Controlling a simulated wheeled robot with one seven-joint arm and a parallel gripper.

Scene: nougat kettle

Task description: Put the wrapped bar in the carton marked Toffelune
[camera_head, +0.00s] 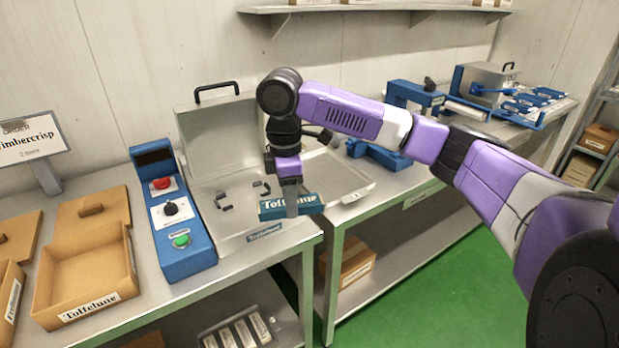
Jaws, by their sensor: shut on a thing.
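My gripper (291,204) is shut on the wrapped bar (271,210), a blue bar with "Toffelune" in pale letters. It holds the bar roughly level over the front part of the open metal machine (235,232); whether the bar touches the machine is unclear. The finger hides the middle of the bar. The carton marked Toffelune (86,307) is an open brown box at the left of the bench, with its label on the front wall. It looks empty. A brown lid with a grip (92,212) lies behind it.
A blue control box (175,225) with red and green buttons stands between the carton and the machine. The machine's lid (218,135) is raised. Another carton (10,300) is cut off at the left edge. A "Timbercrisp" sign (30,138) stands behind.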

